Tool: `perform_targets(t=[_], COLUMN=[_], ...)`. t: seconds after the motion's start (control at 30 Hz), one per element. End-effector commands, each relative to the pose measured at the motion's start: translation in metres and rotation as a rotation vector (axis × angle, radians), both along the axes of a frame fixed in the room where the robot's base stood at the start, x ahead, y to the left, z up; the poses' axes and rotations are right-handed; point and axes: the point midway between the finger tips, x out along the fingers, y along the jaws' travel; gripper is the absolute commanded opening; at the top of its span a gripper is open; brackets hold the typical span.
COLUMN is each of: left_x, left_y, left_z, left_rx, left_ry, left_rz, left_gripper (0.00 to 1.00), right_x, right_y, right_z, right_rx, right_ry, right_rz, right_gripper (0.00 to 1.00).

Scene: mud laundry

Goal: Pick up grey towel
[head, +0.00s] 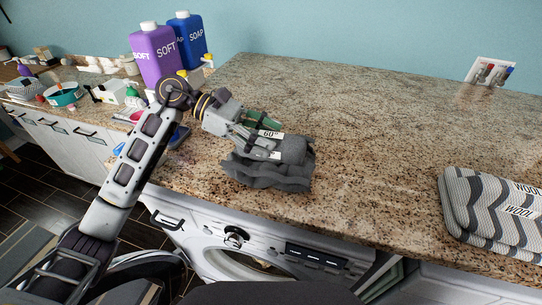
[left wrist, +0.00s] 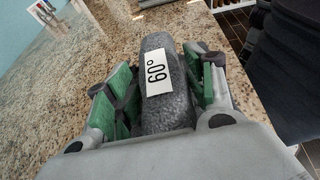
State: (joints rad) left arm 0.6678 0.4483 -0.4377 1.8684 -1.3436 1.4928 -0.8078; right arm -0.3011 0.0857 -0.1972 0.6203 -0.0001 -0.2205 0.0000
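The grey towel (head: 268,177) is bunched near the front edge of the granite counter, above the washing machine. It has white labels, one reading 60°. My left gripper (head: 266,141) reaches in from the left over the towel. The towel's lower folds look wavy in the head view. Whether its underside touches the counter is hard to tell. My right gripper is not in view.
A striped WOOL towel (head: 490,212) lies on the counter at the right. Purple SOFT (head: 154,55) and blue SOAP (head: 189,42) bottles stand behind my left arm. Small items clutter the far left. The counter's middle and back (head: 370,120) are clear.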

Motion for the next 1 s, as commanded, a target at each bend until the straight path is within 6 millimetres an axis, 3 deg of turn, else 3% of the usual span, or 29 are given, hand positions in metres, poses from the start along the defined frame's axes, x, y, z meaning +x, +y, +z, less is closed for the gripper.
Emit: perform_targets(t=[0.03,0.3,0.73,1.0], left_x=[0.000,0.000,0.000,0.000], left_y=[0.000,0.000,0.000,0.000], left_z=[0.000,0.000,0.005,0.023], left_rx=[0.000,0.000,-0.001,-0.002], left_ry=[0.000,0.000,-0.002,-0.003], left_rz=[0.000,0.000,0.000,0.001], left_gripper=[0.36,0.01,0.01,0.01], right_x=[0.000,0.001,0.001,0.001], right_y=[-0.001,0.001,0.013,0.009], right_z=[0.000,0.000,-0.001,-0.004], right_rx=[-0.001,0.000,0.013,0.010], right_ry=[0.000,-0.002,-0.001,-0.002], right_rz=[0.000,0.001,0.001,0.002], right_gripper=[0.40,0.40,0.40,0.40])
